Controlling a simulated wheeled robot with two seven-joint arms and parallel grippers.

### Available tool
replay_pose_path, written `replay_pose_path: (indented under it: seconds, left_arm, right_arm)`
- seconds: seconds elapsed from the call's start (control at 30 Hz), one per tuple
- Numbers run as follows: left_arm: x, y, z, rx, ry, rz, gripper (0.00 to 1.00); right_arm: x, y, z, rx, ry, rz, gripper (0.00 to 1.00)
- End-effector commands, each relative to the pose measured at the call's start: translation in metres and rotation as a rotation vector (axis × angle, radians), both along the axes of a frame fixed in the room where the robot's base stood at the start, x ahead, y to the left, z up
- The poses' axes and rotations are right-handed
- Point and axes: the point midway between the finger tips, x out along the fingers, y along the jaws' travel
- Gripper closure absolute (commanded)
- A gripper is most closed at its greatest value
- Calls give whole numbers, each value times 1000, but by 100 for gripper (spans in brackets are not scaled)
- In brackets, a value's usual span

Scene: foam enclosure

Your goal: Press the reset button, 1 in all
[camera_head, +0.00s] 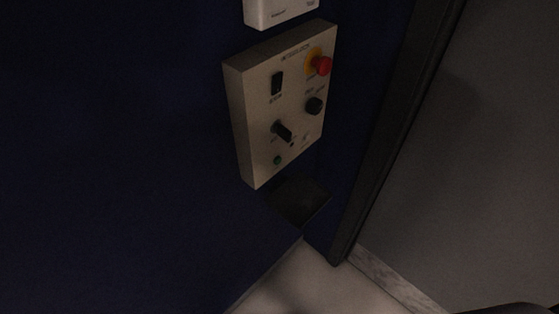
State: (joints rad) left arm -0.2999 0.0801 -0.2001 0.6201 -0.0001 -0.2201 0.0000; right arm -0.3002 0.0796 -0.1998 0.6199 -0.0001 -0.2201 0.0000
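A beige control panel box (243,128) is mounted on the dark blue wall, seen tilted. It bears a red mushroom button (322,65) on a yellow base at upper right, a black rocker switch (277,84) at upper left, and a black round knob (315,105) below the red button. A black lever-like selector (283,131) sits lower down, with a small green button or lamp (277,160) near the bottom. The labels are too small to read clearly, so I cannot tell which control is marked reset. Neither of my grippers is in view.
A white box (280,12) is cut off above the panel. A dark shelf-like piece (299,201) sits just below it. A dark vertical frame edge (388,150) and a grey surface (480,160) stand to the right. Pale floor (318,285) shows at the bottom.

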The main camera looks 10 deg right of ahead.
Motion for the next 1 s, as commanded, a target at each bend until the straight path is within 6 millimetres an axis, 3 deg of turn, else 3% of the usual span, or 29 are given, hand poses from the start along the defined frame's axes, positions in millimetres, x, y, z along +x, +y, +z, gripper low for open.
replay_pose_path:
  seconds: [0.03, 0.27, 1.0]
  left_arm:
    - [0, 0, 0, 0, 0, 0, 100]
    - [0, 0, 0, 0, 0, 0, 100]
    - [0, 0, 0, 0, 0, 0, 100]
  right_arm:
    - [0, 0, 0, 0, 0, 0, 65]
    - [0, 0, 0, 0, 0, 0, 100]
    - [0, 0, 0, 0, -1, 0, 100]
